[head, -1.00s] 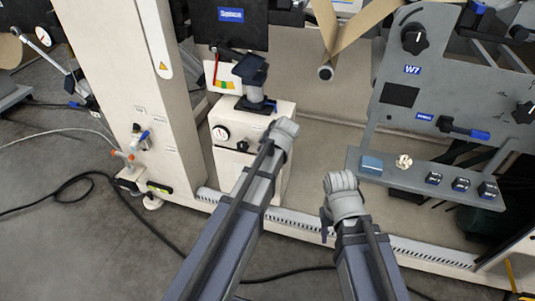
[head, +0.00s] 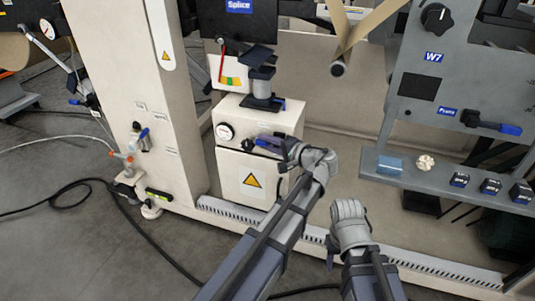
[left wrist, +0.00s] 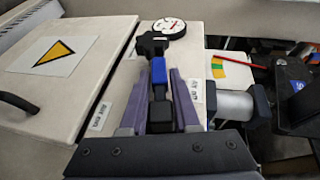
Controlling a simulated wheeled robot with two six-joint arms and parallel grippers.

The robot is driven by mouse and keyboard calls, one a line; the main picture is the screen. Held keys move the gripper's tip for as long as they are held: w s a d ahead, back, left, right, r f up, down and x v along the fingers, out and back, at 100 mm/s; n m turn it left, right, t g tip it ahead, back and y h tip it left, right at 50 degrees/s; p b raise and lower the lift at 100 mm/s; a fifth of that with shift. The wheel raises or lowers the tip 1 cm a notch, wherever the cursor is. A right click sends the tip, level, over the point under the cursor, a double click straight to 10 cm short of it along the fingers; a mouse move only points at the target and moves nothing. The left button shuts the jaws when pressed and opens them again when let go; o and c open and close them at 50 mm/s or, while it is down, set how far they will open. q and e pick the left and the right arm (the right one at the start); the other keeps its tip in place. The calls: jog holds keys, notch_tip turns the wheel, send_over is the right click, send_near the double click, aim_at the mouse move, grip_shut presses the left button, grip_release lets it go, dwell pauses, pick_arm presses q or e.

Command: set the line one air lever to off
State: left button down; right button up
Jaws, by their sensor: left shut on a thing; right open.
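A lever with a black hub and blue grip (left wrist: 158,68) is on a cream cabinet, beside a round white gauge (left wrist: 169,27) in the left wrist view. The gauge also shows in the head view (head: 225,132). My left gripper (head: 266,143) is at the cabinet's front, right of the gauge. In the left wrist view its purple fingers (left wrist: 160,98) lie on both sides of the lever handle, shut on it. The handle points from the hub back toward my gripper. My right gripper (head: 330,248) hangs low and empty, away from the machine; its fingers are mostly hidden.
A blue-handled valve (head: 141,136) is on the column to the left. A red pointer with a coloured scale (head: 231,81) is above the cabinet. A shelf (head: 400,178) with several small items is at right. A black cable (head: 100,182) lies on the floor.

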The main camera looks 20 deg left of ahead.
pick_arm(q)
jog(key=shift+m+t+y+b, duration=0.3)
jog(key=shift+y+b, duration=0.5)
jog(key=shift+b, duration=0.4)
jog(key=shift+r+b, duration=0.25)
jog(key=shift+b, duration=0.05)
pick_arm(e)
notch_tip(320, 180, down, 4)
jog(key=shift+r, duration=0.1)
pick_arm(q)
jog(key=shift+y, duration=0.3)
jog(key=shift+r, duration=0.1)
jog(key=c, duration=0.8)
grip_release()
jog(key=shift+o, duration=0.2)
